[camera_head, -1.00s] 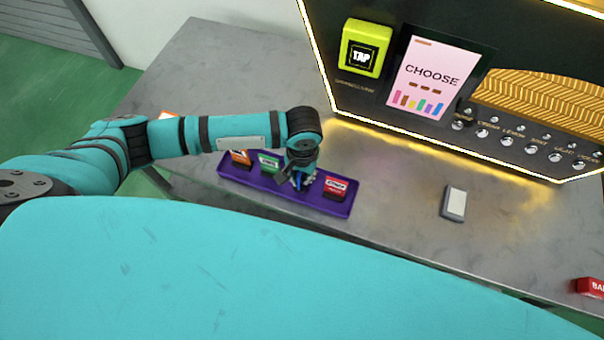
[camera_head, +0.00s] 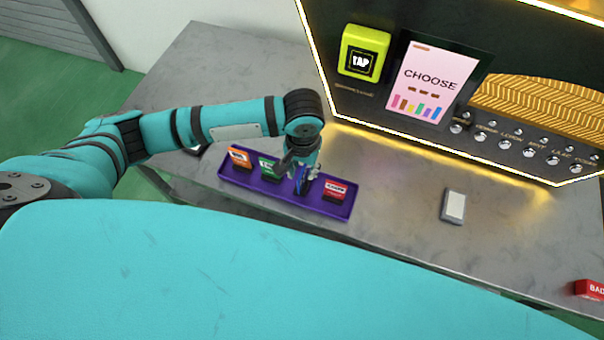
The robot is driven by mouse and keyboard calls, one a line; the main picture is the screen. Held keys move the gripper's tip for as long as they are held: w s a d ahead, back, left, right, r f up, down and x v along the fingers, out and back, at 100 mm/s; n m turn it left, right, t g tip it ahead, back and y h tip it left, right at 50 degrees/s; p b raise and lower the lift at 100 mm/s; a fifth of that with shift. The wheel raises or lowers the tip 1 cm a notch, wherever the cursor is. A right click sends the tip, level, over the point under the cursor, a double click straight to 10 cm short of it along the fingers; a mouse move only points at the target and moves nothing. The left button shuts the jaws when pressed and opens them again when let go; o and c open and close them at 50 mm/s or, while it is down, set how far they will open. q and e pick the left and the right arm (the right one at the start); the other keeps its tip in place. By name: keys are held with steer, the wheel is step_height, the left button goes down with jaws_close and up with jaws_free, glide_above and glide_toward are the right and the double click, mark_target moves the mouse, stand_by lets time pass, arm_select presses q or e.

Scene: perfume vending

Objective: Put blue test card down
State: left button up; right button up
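The blue test card (camera_head: 299,184) stands in the purple tray (camera_head: 283,199), between a green card (camera_head: 268,168) and a red card (camera_head: 334,191). My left gripper (camera_head: 301,174) is just above the blue card with its fingers spread apart, and it hides part of the card. Any contact between fingers and card is too small to make out. My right gripper is not in view.
An orange card (camera_head: 239,156) stands at the tray's left end. A grey-white device (camera_head: 453,206) lies on the grey table to the right. A red block (camera_head: 590,288) is at the right edge. The vending machine (camera_head: 395,135) with a yellow TAP reader (camera_head: 363,52) stands behind.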

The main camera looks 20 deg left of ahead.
arm_select(q)
step_height(320, 180, up, 6)
steer(key=shift+r, duration=0.1)
stand_by(0.7)
